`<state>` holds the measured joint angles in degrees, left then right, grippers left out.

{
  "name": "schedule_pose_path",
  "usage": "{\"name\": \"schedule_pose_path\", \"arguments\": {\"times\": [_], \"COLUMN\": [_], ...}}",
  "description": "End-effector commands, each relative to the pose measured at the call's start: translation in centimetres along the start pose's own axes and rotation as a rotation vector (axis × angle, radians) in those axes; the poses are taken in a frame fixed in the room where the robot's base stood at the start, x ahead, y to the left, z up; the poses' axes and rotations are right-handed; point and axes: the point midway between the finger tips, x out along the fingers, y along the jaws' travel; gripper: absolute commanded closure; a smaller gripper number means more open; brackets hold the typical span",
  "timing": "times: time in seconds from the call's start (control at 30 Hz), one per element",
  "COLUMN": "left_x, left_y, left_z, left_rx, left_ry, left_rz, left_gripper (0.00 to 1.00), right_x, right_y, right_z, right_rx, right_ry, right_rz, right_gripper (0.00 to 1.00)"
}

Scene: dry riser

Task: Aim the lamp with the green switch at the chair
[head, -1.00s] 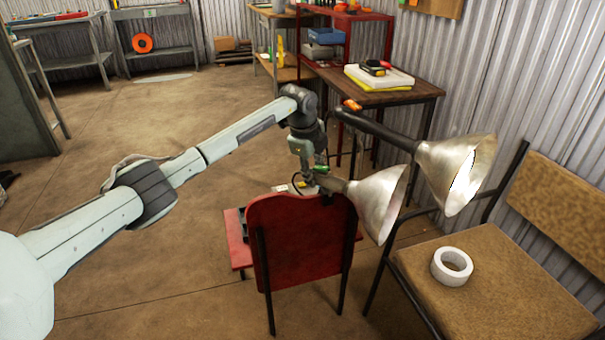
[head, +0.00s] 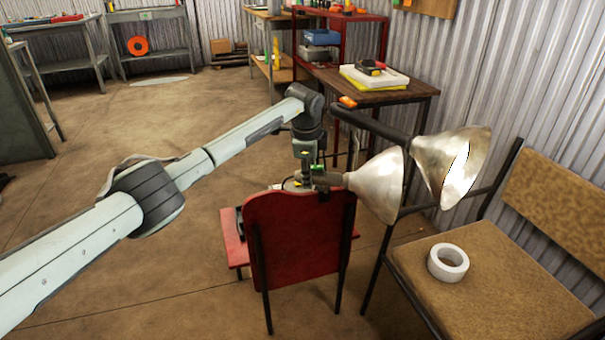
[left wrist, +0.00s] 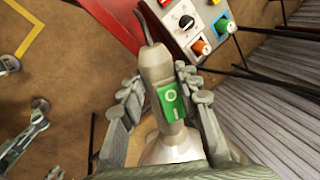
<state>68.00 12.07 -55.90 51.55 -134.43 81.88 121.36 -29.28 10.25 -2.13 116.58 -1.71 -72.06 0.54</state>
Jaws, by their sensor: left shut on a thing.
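The lamp with the green switch has a silvery, scuffed shade (head: 378,187) and a grey neck. My left gripper (head: 306,180) is shut on the neck, behind the red chair's back. In the left wrist view, the fingers flank the neck beside the green switch (left wrist: 171,103), and the shade flares out below it. In the head view the shade opens toward the right, roughly level. A brown padded chair (head: 475,290) stands at the lower right, and a red chair (head: 300,240) is nearer the middle. My right gripper is out of view.
A second lamp (head: 450,160) with an orange switch (head: 347,102) hangs just above and right. A roll of white tape (head: 448,262) lies on the brown chair. A control box (left wrist: 195,35) with coloured knobs is near the gripper. Open floor (head: 150,270) lies left.

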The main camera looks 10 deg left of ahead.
Motion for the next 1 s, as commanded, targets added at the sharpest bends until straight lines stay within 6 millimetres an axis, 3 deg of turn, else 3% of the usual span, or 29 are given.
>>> {"name": "schedule_pose_path", "arguments": {"times": [0.23,0.27,0.4,0.77,1.0], "left_x": [0.3,0.3,0.3,-0.3,-4.2], "left_y": [0.5,0.5,0.4,0.1,-0.1], "left_z": [0.1,0.1,0.1,0.1,0.1], "left_rx": [0.004,0.004,0.003,0.002,0.003], "left_ry": [-0.004,-0.004,-0.003,0.000,-0.001], "left_rz": [0.012,0.012,0.010,0.002,-0.002], "left_gripper": [1.00,0.67,0.49,0.48,0.48], "right_x": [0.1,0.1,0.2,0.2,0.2], "right_y": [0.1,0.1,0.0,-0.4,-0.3], "right_z": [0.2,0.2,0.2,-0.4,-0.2], "right_rx": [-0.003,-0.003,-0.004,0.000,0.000], "right_ry": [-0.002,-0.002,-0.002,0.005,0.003], "right_rz": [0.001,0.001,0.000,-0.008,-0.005], "right_gripper": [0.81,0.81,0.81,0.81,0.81]}}
